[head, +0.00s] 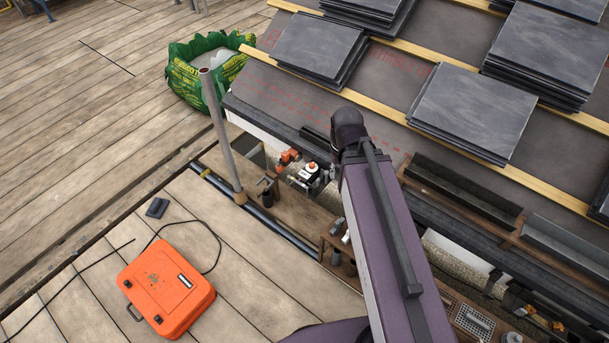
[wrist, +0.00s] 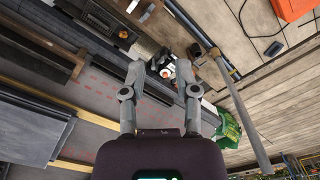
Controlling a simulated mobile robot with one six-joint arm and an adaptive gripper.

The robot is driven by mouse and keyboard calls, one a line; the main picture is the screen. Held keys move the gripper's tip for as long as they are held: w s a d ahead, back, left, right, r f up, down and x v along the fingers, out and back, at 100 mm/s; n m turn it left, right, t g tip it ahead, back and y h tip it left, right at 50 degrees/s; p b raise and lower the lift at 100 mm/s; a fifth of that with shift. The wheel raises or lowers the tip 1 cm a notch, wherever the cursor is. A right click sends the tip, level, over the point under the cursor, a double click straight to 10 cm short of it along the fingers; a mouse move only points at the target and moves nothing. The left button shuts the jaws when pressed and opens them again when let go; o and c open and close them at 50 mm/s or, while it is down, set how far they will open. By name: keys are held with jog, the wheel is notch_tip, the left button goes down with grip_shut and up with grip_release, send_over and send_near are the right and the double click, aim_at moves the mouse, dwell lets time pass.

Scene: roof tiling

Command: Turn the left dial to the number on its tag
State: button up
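A small white device with an orange-red top (head: 311,170) stands on the wooden plank below the roof edge. It also shows in the wrist view (wrist: 168,71), between and beyond my fingertips. I cannot make out a dial face, a number or a tag on it, so I cannot tell whether it is the left dial. My gripper (wrist: 161,68) is open, with its two grey fingers apart and nothing seen held between them. I cannot tell whether a finger touches the device. In the head view my arm hides most of the gripper.
An orange tool (head: 288,157) lies beside the device. A grey upright pole (head: 219,130) stands to its left. Slate stacks (head: 475,108) lie on the roof battens. A green bag (head: 190,80) and an orange case (head: 166,288) stand on the deck. Deck boards at left are mostly clear.

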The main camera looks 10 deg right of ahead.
jog(key=shift+o, duration=0.2)
jog(key=o, duration=0.3)
jog(key=shift+o, duration=1)
jog(key=shift+w+f, duration=0.15)
jog(key=shift+f, duration=0.05)
jog(key=m+b, duration=1.7)
jog(key=b, duration=2)
send_over(312, 164)
notch_tip(312, 164, down, 37)
jog(key=shift+s+t, duration=0.25)
jog(key=shift+t, duration=0.05)
jog(key=shift+d+r, duration=0.1)
jog(key=f+b, duration=1.3)
jog(key=b, duration=0.1)
jog(key=shift+w+f, duration=0.3)
jog(key=shift+f, duration=0.1)
